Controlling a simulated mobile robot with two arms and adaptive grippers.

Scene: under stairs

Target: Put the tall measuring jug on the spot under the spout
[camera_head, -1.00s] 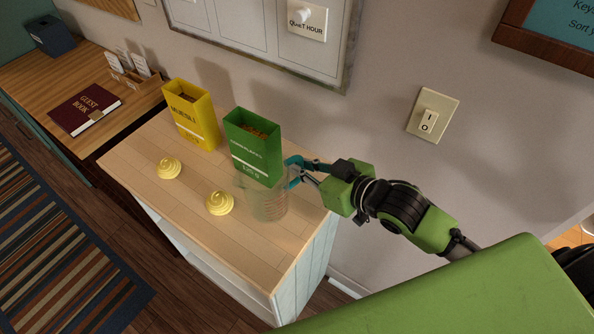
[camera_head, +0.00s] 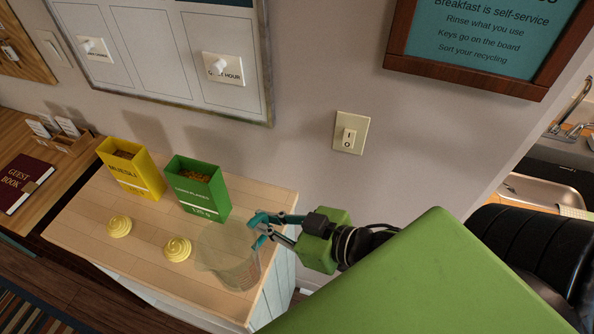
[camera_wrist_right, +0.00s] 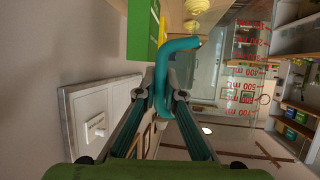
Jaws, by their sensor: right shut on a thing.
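The tall measuring jug (camera_head: 226,256) is clear, with red markings and a teal handle. In the head view it is over the front right part of the wooden cabinet top; whether it touches the top is hard to tell. My right gripper (camera_head: 268,228) is shut on its handle from the right. In the right wrist view the gripper (camera_wrist_right: 161,88) has the teal handle (camera_wrist_right: 162,58) between its fingers, and the clear wall with red numbers (camera_wrist_right: 245,70) shows beside it. My left gripper is not in view. No spout with a marked spot can be made out.
The cabinet top (camera_head: 88,232) also bears a yellow muesli box (camera_head: 133,172), a green box (camera_head: 200,192) and two yellow swirls (camera_head: 119,226) (camera_head: 177,248). A sink (camera_head: 540,192) with a tap is at the far right, past a wall edge. A switch (camera_head: 350,133) is on the wall.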

